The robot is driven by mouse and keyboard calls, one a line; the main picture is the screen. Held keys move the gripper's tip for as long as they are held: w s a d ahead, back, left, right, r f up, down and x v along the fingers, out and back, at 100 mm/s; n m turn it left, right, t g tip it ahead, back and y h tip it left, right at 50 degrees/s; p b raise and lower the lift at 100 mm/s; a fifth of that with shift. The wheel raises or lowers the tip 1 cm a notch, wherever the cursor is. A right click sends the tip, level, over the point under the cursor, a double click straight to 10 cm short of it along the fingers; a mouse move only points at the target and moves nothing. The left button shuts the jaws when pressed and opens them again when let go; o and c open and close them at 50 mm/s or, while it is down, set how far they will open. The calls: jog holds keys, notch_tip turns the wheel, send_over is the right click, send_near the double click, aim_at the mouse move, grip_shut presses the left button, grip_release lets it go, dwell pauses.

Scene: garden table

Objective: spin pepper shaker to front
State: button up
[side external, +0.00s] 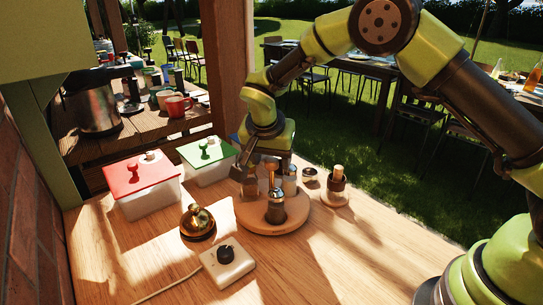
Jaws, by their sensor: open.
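A round wooden turntable (249,215) stands on the table and carries several small containers. A dark shaker with a metallic top (276,208) stands upright at its front edge. A silvery container (290,181) stands behind it to the right, and a tan-topped one (271,170) stands behind to the left. I cannot tell by markings which is the pepper shaker. My gripper (256,179) is open, pointing down at the back left of the turntable. Its fingers partly hide what stands there, and I cannot tell whether they touch anything.
A brass bell (197,222) and a white box with a black knob (227,262) stand front left. A red-lidded box (142,186) and a green-lidded box (207,160) stand back left. A jar with a wooden stopper (337,187) stands right. The table's right front is clear.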

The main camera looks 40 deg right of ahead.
grip_shut()
jog(key=shift+n, duration=0.5)
jog(key=shift+s+n+t+y, duration=0.1)
jog(key=shift+n+t+y, duration=0.35)
jog(key=shift+n, duration=0.85)
jog(key=shift+n+t+y, duration=0.35)
jog(key=shift+n+y, duration=0.1)
jog(key=shift+n, duration=0.85)
jog(key=shift+n+y, duration=0.55)
jog(key=shift+n, duration=0.95)
jog(key=shift+n+y, duration=0.55)
jog(key=shift+n, duration=0.95)
jog(key=shift+d+n+y, duration=0.1)
jog(key=shift+n+y, duration=0.45)
jog(key=shift+n, duration=0.9)
jog(key=shift+n+y, duration=0.55)
jog(key=shift+n, duration=0.9)
jog(key=shift+n+g+y, duration=0.3)
jog(key=shift+n+g, duration=0.15)
jog(key=shift+n, duration=0.9)
jog(key=shift+n+g+y, duration=0.3)
jog(key=shift+n+g, duration=0.15)
jog(key=shift+n, duration=1.3)
